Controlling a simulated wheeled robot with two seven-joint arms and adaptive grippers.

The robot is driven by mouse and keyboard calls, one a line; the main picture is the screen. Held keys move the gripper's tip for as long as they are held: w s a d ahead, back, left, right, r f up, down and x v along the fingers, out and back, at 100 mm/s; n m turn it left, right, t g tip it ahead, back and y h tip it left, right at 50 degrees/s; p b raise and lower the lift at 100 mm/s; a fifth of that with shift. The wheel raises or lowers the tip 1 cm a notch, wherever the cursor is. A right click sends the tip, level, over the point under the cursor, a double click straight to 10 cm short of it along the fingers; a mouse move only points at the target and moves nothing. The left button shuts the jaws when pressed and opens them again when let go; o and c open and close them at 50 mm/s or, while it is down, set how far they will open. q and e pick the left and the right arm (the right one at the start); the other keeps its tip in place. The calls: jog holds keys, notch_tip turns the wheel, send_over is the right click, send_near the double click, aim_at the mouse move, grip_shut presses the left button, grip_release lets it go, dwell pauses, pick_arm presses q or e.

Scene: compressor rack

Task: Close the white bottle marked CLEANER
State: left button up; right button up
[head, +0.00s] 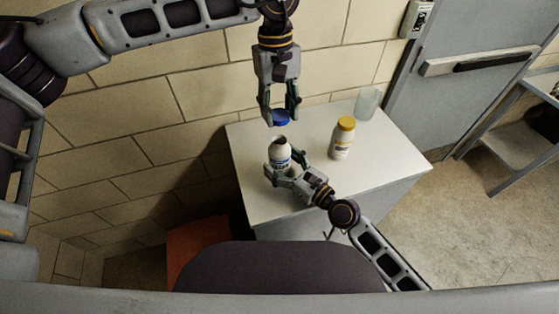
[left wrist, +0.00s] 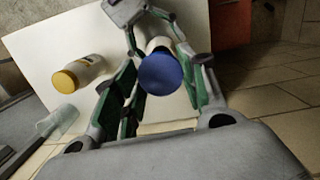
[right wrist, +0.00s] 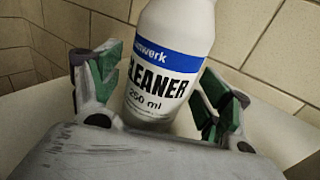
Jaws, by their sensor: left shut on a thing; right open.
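The white CLEANER bottle (head: 280,154) stands upright on the white table, with a dark open mouth on top. In the right wrist view the bottle (right wrist: 165,60) shows a blue band and the words CLEANER and 250 ml. My right gripper (head: 283,168) is open, its fingers on either side of the bottle, with a visible gap at the right finger. My left gripper (head: 280,112) points down and is shut on a blue cap (head: 281,119), held above the bottle mouth, apart from it. The cap also shows in the left wrist view (left wrist: 160,74), hiding part of the bottle.
A white bottle with a yellow cap (head: 343,138) stands to the right on the table (head: 385,165). A translucent cup (head: 367,103) is behind it. A brick wall (head: 185,95) runs behind. The table's right front area is clear.

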aim_at(279, 125)
jog(key=shift+w+a, duration=0.15)
jog(key=shift+c, duration=0.4)
jog(key=c, duration=1.5)
pick_arm(q)
jog(key=shift+f, duration=2.5)
pick_arm(e)
jog(key=shift+o, duration=0.2)
